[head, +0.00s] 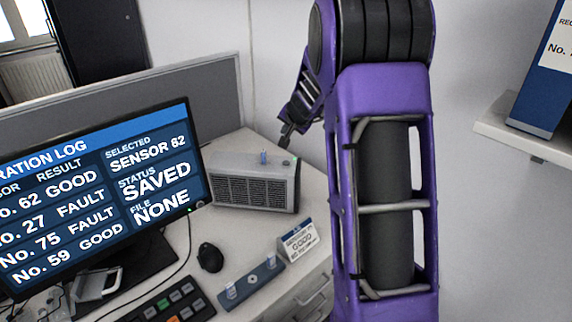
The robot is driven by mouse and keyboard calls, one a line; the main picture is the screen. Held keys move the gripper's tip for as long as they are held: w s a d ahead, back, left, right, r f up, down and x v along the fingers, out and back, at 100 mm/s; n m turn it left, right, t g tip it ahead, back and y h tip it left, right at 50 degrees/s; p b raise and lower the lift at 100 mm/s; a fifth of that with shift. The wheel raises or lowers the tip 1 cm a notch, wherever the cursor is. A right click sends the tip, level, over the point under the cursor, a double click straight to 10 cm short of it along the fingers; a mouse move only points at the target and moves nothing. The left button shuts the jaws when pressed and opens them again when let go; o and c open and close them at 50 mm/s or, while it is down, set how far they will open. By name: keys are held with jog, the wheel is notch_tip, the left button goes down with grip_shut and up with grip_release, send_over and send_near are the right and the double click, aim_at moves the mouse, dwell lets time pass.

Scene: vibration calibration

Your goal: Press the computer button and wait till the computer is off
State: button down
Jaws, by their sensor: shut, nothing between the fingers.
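A grey box with a grilled front (254,194) stands on the desk behind and right of the monitor; I cannot tell for sure whether it is the computer. A small blue-topped cylinder (263,157) stands on its top. The monitor (95,200) is lit and shows a calibration log with "SENSOR 62", "SAVED" and "FILE NONE". A small green light (189,210) shows at its lower right corner. My gripper (285,142) is shut and empty, pointing down near the box's back right top. I cannot tell whether it touches the box. No computer button is clearly visible.
A black mouse (210,257), a keypad with coloured keys (168,308), a grey-blue holder strip (254,283) and a small "GOOD" sign (298,240) are on the desk. A grey partition (190,80) stands behind. A shelf (520,140) with a blue binder is at right.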

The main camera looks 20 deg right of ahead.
jog(key=b, duration=0.7)
send_over(286, 167)
notch_tip(286, 167, down, 8)
jog(key=shift+d+f, duration=0.1)
dwell(1.5)
jog(key=shift+f+b, duration=0.3)
jog(key=shift+f, duration=0.05)
jog(key=shift+f, duration=0.45)
dwell(0.7)
jog(key=shift+r+p, duration=0.6)
jog(key=shift+r, duration=0.25)
jog(key=shift+r+p, duration=2.1)
jog(key=shift+r, duration=0.4)
